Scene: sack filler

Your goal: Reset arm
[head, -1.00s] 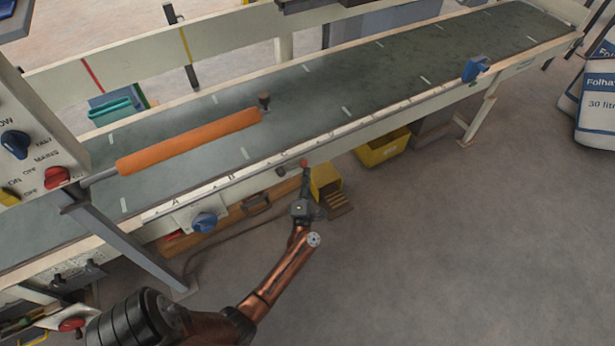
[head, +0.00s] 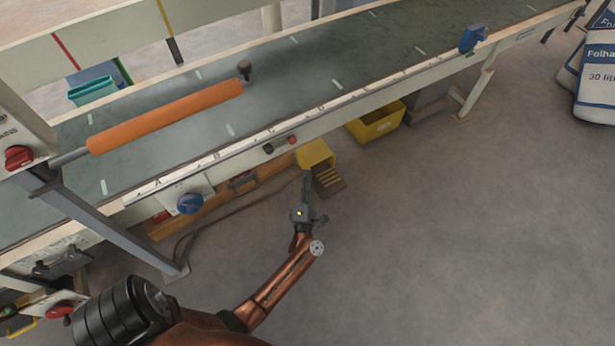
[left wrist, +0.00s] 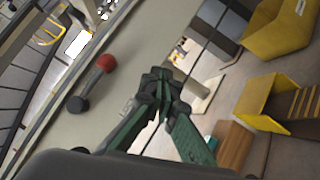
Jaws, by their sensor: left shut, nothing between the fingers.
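My left gripper (head: 306,182) is in front of the conveyor's near side rail, above the floor. In the left wrist view its dark green fingers (left wrist: 163,92) meet at the tips with nothing between them. A red-knobbed lever (left wrist: 105,63) on the pale rail stands left of the fingertips in that view, apart from them. In the head view the red knob (head: 292,140) is on the rail just above the gripper. My right gripper is not in either view.
The conveyor belt (head: 300,72) carries an orange roller bar (head: 165,117). Yellow bins (head: 376,124) stand under the frame, and a yellow box (head: 315,155) is behind the gripper. A blue knob (head: 190,203) sits on the rail at left. Open floor (head: 470,230) lies to the right. White sacks (head: 597,85) stand far right.

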